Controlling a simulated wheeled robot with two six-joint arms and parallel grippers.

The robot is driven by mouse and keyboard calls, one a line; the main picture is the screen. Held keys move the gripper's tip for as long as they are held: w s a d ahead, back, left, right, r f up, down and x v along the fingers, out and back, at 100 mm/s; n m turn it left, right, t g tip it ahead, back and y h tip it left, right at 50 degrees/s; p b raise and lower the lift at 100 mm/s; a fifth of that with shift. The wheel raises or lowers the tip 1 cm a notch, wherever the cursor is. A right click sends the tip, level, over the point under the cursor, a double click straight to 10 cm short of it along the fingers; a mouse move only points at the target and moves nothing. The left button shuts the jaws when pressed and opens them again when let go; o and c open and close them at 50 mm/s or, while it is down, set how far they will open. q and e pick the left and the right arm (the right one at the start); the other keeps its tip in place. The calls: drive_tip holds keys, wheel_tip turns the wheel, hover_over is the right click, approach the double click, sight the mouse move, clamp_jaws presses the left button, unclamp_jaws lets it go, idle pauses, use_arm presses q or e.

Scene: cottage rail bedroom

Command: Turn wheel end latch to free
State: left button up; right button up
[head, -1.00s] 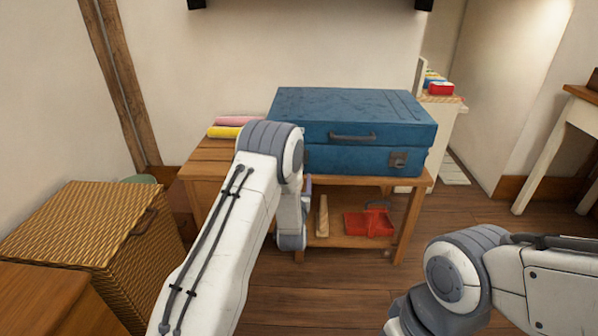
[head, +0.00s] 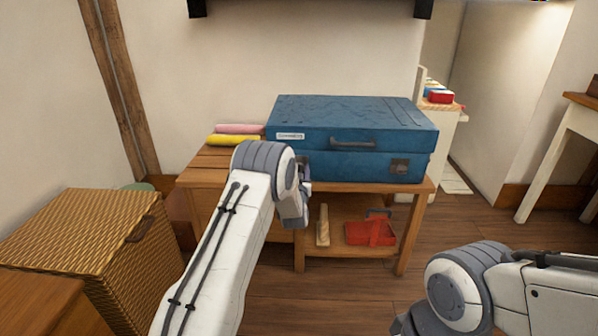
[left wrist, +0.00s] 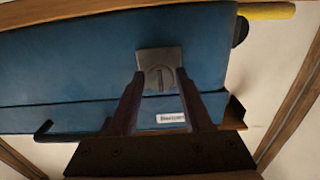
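A blue case (head: 350,115) lies flat on a wooden table, with a dark handle (head: 353,143) on its front. In the left wrist view the case (left wrist: 70,60) looks upside down. A grey latch plate with a round slotted knob (left wrist: 159,77) shows there, near a dark round wheel-like part (left wrist: 240,31) at the case's end. My left gripper (left wrist: 159,88) is open, its fingers on either side of the latch; I cannot tell whether they touch it. In the head view my arm hides this latch; the other latch (head: 399,167) shows at the right. My right gripper is out of view.
A pink roll (head: 240,128) and a yellow roll (head: 233,140) lie left of the case. A wicker hamper (head: 85,240) stands at the left.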

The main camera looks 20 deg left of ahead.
use_arm(q)
clamp_jaws()
drive_tip(key=shift+n, duration=0.3)
drive_tip(key=n+b, duration=0.1)
drive_tip(key=n, duration=0.2)
drive_tip(key=shift+n, duration=0.3)
drive_tip(key=n+b, duration=0.1)
drive_tip(key=n, duration=0.3)
drive_tip(key=shift+n, duration=0.3)
drive_tip(key=n+b, duration=0.1)
drive_tip(key=n, duration=0.3)
drive_tip(key=shift+n, duration=0.3)
drive_tip(key=shift+n+b, duration=1.05)
drive_tip(key=shift+n, duration=1.15)
